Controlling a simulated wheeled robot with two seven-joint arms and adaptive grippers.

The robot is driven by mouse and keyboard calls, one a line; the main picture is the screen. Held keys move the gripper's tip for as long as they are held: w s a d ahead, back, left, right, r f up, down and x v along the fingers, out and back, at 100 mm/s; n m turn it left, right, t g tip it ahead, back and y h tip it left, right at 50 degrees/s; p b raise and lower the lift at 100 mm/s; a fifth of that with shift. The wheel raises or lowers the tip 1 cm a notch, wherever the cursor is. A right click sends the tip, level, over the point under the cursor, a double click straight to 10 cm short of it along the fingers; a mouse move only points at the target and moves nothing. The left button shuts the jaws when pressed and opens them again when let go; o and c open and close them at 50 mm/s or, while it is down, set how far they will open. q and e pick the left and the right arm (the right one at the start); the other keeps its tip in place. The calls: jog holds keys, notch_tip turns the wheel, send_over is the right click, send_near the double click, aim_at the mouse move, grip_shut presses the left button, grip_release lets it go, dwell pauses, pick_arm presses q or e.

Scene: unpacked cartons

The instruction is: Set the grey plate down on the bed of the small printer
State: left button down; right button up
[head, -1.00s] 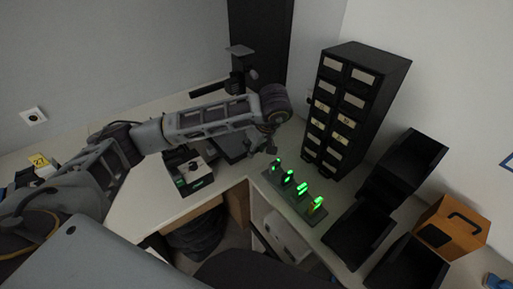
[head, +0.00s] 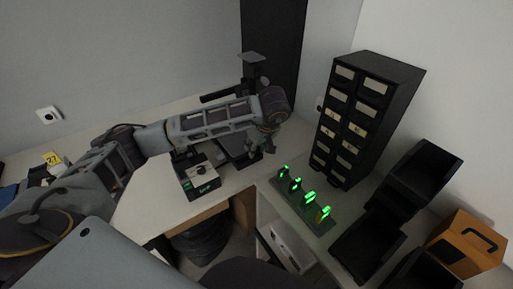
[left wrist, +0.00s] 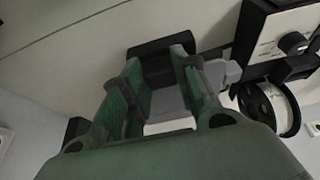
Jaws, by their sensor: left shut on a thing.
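My left gripper (left wrist: 162,88) is shut on a light grey piece, which I take to be the grey plate (left wrist: 168,103); its outline is partly hidden by the fingers. In the head view my left gripper (head: 266,142) hangs at the end of the arm, over the back of the bench. A dark machine with an upright post (head: 253,78) stands behind the arm and looks like the small printer. A dark flat slab (head: 238,150) below the arm may be its bed, but the arm covers much of it. I cannot tell whether plate and bed touch. My right gripper is out of view.
A black-and-white box with a knob (head: 197,176) stands left of the gripper; its panel also shows in the left wrist view (left wrist: 285,32). A rack with green lights (head: 308,201), a drawer cabinet (head: 364,120), black bins (head: 366,247) and an orange box (head: 466,243) lie right.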

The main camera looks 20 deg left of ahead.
pick_arm(q)
jog(key=shift+w+a+b, duration=0.35)
jog(key=shift+w+a, duration=0.1)
jog(key=shift+a, duration=0.35)
dwell(0.4)
jog(key=shift+f+b, duration=0.8)
jog(key=shift+f, duration=0.3)
dwell(0.5)
jog(key=c, duration=1)
grip_release()
jog(key=shift+r, duration=0.1)
jog(key=shift+r+p, duration=0.7)
jog(key=shift+r, duration=0.8)
